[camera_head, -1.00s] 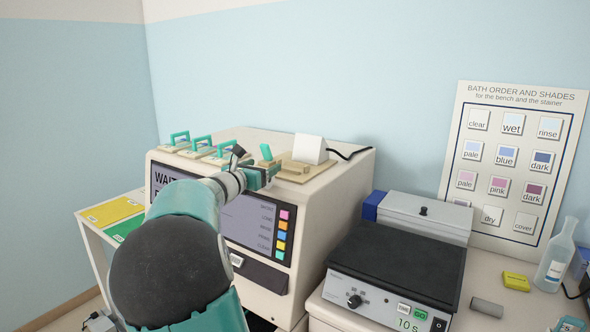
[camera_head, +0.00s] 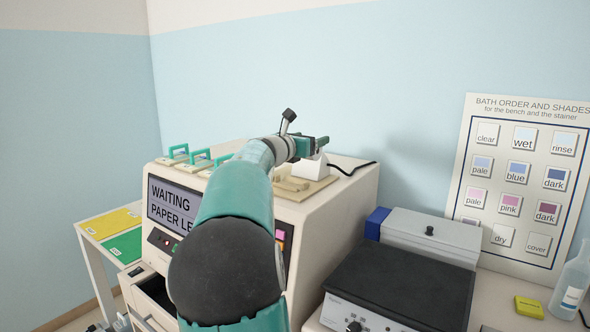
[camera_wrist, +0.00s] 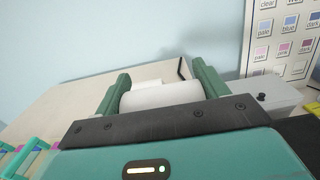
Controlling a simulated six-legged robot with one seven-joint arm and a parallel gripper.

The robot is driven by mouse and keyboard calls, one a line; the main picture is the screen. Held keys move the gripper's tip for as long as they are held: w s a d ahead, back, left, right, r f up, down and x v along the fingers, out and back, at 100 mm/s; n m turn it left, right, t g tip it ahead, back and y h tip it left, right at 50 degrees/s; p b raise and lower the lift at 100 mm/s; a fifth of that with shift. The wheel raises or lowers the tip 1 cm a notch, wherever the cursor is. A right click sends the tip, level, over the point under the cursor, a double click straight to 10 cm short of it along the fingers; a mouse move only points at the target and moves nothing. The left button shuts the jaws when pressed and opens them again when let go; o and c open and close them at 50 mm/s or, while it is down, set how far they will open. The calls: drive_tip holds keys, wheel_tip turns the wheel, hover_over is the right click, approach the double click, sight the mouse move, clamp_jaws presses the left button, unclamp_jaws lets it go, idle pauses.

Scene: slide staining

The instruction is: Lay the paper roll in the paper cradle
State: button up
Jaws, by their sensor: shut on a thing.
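The white paper roll (camera_wrist: 160,96) is between the two green fingers of my gripper (camera_wrist: 162,88) in the wrist view, and the gripper is shut on it. A beige stand on the stainer's top, seemingly the paper cradle (camera_head: 298,187), lies below the gripper and is partly hidden by my arm. I cannot tell whether the roll touches it.
The cream stainer (camera_head: 340,205) has a screen (camera_head: 172,205) reading "WAITING PAPER LE…", partly covered by my arm. Teal-handled holders (camera_head: 175,155) stand on its left top. A black-topped device (camera_head: 405,283) and a grey box (camera_head: 428,235) stand at right. A black cable (camera_head: 352,168) runs behind.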

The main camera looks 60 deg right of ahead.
drive_tip(key=w+d+f, duration=0.1)
drive_tip(key=w+f, duration=0.1)
drive_tip(key=w+d+f, duration=0.1)
drive_tip(key=f, duration=0.1)
drive_tip(key=w+d+f, duration=0.1)
drive_tip(key=w+f, duration=0.1)
drive_tip(key=shift+w+f, duration=0.15)
drive_tip(key=shift+w, duration=0.15)
wheel_tip(320, 180, down, 3)
drive_tip(key=shift+w+d+r, duration=0.15)
drive_tip(key=shift+r, duration=0.05)
drive_tip(key=shift+f, duration=0.45)
drive_tip(key=o, duration=1)
drive_tip(key=shift+f, duration=0.15)
